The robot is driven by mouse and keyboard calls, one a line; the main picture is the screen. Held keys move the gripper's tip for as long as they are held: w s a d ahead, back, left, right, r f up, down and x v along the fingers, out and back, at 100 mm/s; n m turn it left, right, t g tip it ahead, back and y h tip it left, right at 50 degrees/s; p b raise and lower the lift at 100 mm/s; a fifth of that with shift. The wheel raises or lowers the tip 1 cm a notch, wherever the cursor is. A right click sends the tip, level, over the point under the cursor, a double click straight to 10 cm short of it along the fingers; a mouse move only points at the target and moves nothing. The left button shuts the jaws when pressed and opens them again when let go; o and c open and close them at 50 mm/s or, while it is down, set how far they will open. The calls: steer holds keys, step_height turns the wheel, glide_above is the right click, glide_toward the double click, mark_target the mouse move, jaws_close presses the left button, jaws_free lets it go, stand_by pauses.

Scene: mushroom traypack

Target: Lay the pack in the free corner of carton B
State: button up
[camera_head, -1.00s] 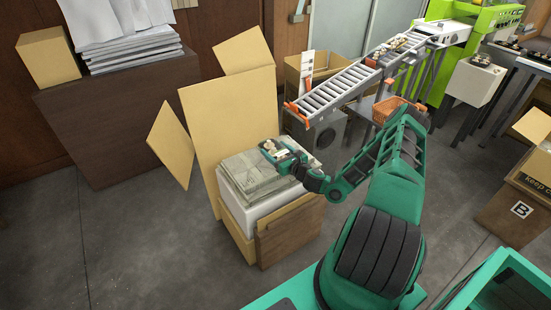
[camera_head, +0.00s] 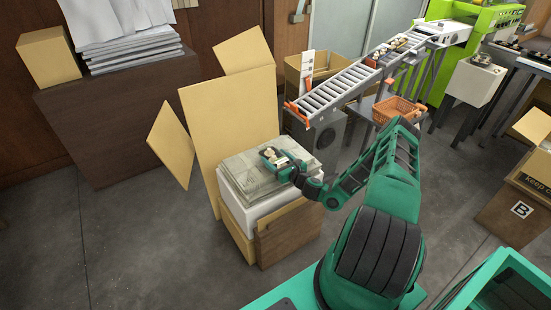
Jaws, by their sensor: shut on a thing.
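My gripper (camera_head: 270,156) is shut on a small pack of pale mushrooms (camera_head: 283,158). It holds the pack over a stack of newspapers on a white block, left of my arm. Whether the pack touches the papers I cannot tell. Carton B (camera_head: 502,212) stands on the floor at the right edge, brown, with a "B" label and an open flap. It is cut off by the frame. Its inside and its corners do not show. My gripper is well to the left of carton B.
The newspaper stack (camera_head: 240,170) sits beside tall cardboard sheets (camera_head: 232,110). Grey floor (camera_head: 450,185) lies between my arm and carton B.

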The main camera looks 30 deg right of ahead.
steer(key=shift+f, duration=0.15)
steer(key=o, duration=1.1)
steer(key=shift+c, duration=0.2)
